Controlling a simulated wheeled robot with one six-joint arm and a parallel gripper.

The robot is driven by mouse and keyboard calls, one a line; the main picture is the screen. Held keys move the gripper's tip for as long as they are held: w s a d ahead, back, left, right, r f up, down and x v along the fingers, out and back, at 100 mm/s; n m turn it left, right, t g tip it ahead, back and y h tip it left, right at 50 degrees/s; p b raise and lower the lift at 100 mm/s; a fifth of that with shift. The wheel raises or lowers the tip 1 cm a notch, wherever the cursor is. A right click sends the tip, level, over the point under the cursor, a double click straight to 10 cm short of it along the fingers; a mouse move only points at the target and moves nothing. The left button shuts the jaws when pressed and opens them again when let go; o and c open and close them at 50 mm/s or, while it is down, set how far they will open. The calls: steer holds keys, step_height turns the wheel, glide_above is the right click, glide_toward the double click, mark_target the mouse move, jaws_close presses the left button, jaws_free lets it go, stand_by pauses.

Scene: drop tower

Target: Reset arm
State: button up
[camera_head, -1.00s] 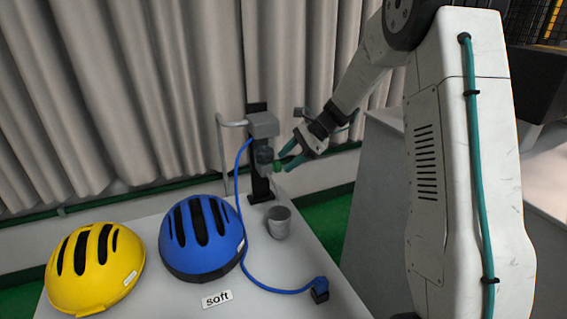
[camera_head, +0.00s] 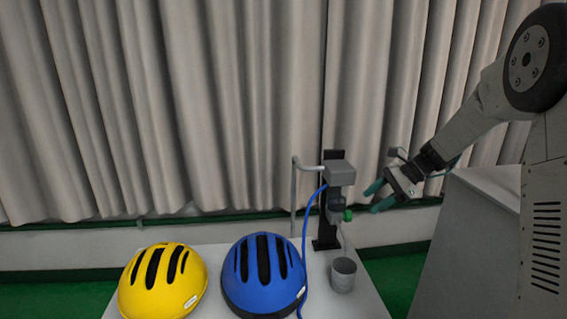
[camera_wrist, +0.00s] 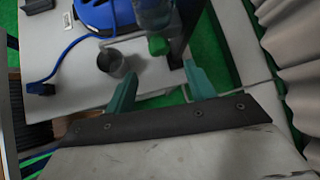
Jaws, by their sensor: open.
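My gripper (camera_head: 374,197) has teal fingers, which stand apart with nothing between them. In the head view it is just right of the drop tower (camera_head: 331,200), a black post with a grey head, and beside the tower's green knob (camera_head: 347,215). In the wrist view, my gripper (camera_wrist: 160,85) shows its two fingers spread, with the green knob (camera_wrist: 158,46) seen beyond the gap between them. I cannot tell how far the knob is from the fingers, but no grip on it shows.
A grey cup (camera_head: 343,275) stands on the table below the tower head. A blue helmet (camera_head: 263,290) and a yellow helmet (camera_head: 163,295) sit to its left. A blue cable (camera_wrist: 62,62) runs to a plug (camera_wrist: 40,88). A grey cabinet (camera_head: 480,200) stands right. Curtains hang behind.

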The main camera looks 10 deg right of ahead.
steer(key=s+a+r+n+h, duration=0.2)
steer(key=s+n, duration=0.4)
steer(key=s, duration=0.7)
steer(key=s+a+r+n+h, duration=0.3)
steer(key=s+n, duration=0.3)
steer(key=s, duration=0.7)
steer(key=s+a+r+n+g+h, duration=0.1)
steer(key=s+a+r+n+h, duration=0.2)
steer(key=s, duration=1)
steer(key=n, duration=0.3)
steer(key=shift+a+h, duration=0.2)
steer(key=shift+h, duration=0.1)
